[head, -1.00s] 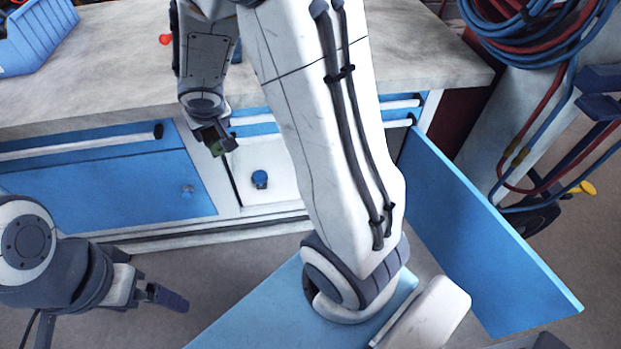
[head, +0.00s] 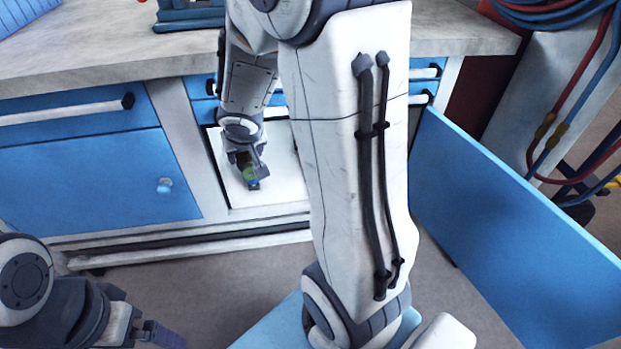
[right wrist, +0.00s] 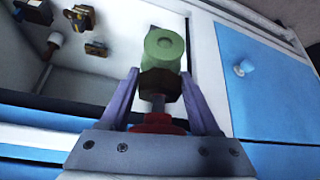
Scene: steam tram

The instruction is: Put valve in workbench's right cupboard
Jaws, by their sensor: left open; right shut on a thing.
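The valve, green with a dark brown collar and a red part, is between the fingers of my right gripper (right wrist: 160,90) in the right wrist view. In the head view that gripper (head: 250,172) is at the front opening of the workbench's right cupboard (head: 228,190), shut on the valve, whose green part (head: 249,173) partly shows. The cupboard stands open, with its blue door (head: 510,215) swung out to the right. My arm hides much of the opening. My left gripper (head: 165,335) is open and empty at the lower left, away from the bench.
Several small items stand inside the cupboard at the upper left of the right wrist view, including a yellow and black one (right wrist: 80,18). The left cupboard door (head: 90,185) is shut. Coiled hoses (head: 560,12) hang at the upper right.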

